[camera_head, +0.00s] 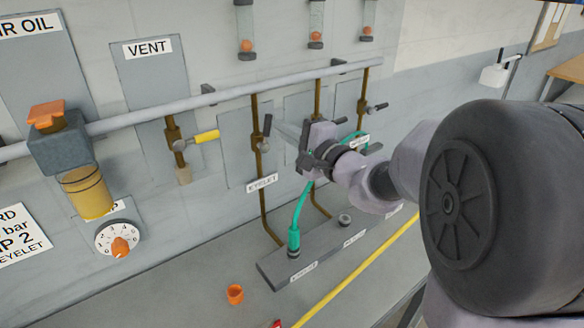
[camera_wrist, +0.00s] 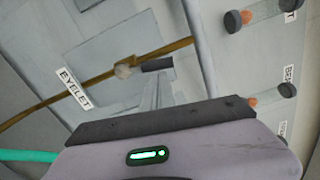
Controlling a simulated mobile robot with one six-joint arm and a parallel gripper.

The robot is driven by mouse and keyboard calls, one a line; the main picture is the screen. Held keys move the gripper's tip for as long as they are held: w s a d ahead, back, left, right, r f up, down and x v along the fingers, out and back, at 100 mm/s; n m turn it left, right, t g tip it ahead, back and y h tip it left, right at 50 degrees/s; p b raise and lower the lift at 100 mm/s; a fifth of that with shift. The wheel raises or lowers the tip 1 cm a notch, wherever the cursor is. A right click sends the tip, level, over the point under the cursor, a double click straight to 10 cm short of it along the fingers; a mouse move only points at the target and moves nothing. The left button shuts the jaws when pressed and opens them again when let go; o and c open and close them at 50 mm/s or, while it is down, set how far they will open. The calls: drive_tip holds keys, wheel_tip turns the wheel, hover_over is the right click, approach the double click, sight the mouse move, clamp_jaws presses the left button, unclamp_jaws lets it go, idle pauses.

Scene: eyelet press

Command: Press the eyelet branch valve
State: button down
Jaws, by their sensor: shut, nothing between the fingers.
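The eyelet branch valve (camera_head: 263,146) sits on a brown vertical pipe above the white EYELET label (camera_head: 262,183). Its dark handle (camera_head: 267,125) points up, roughly along the pipe. In the wrist view the round valve body (camera_wrist: 123,71) and dark handle (camera_wrist: 157,64) are just beyond my fingers. My gripper (camera_head: 279,127) is just right of the handle, with its grey fingers pointing left towards it. The fingers also show in the wrist view (camera_wrist: 152,84), close together and empty. I cannot tell whether the fingertips touch the handle.
The VENT valve's yellow handle (camera_head: 206,136) points right. Two other branches have dark handles, one at the far right (camera_head: 377,107). A teal hose (camera_head: 299,212) rises from the grey block (camera_head: 275,272). An orange cup (camera_head: 235,294) stands on the bench. A dial (camera_head: 118,239) is at lower left.

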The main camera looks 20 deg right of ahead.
drive_tip(key=shift+s+a+r+n+b, duration=0.15)
drive_tip(key=shift+a+n+b, duration=0.3)
drive_tip(key=shift+b, duration=0.5)
drive_tip(key=shift+r, duration=0.2)
